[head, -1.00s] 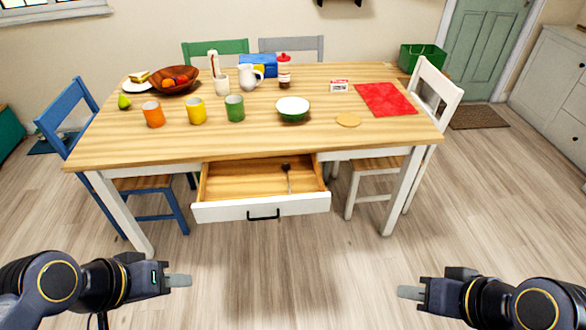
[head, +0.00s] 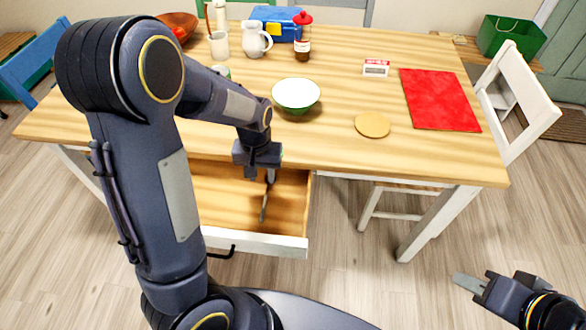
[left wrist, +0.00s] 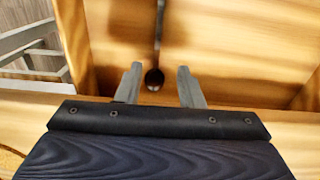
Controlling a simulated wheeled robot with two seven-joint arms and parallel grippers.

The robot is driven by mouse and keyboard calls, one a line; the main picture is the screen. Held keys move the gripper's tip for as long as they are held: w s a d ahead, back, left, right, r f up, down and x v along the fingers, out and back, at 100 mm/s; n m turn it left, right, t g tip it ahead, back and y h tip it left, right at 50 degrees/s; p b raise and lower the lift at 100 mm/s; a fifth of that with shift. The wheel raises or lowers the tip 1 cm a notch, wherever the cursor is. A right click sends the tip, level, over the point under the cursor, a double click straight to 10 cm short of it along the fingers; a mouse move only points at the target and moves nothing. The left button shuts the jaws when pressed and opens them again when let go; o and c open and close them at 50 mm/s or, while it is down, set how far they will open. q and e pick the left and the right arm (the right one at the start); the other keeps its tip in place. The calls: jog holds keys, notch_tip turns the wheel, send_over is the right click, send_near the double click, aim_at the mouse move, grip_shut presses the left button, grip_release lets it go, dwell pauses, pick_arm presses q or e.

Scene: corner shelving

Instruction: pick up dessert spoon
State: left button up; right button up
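The dessert spoon (head: 264,208) lies in the open drawer (head: 222,200) of the wooden table, its handle toward the drawer front. My left gripper (head: 270,178) points down over the spoon's bowl end and partly hides it in the head view. In the left wrist view, the open fingers (left wrist: 159,82) stand on either side of the dark spoon bowl (left wrist: 154,78), with space on both sides. I cannot tell how far the fingertips are above it. My right gripper (head: 462,282) is at the lower right, away from the table; its finger gap does not show.
The table edge (head: 360,170) is just behind the drawer. On the table are a green-white bowl (head: 296,94), a round coaster (head: 372,125), a red mat (head: 438,98), a white jug (head: 256,40) and a sauce bottle (head: 302,38). A white chair (head: 515,95) stands at right.

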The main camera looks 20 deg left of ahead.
aim_at(266, 195)
pick_arm(q)
jog(key=shift+w+d+f, duration=0.1)
jog(key=shift+w+f, duration=0.3)
jog(key=shift+f, duration=0.4)
jog(key=f, duration=0.1)
jog(key=f+b, duration=0.1)
jog(key=f, duration=0.1)
jog(key=s+f, duration=0.1)
jog(key=f, duration=0.1)
jog(key=shift+d+f+b, duration=0.2)
jog(key=shift+b, duration=0.1)
jog(key=shift+w+f, duration=0.1)
jog(key=shift+f, duration=0.5)
grip_shut()
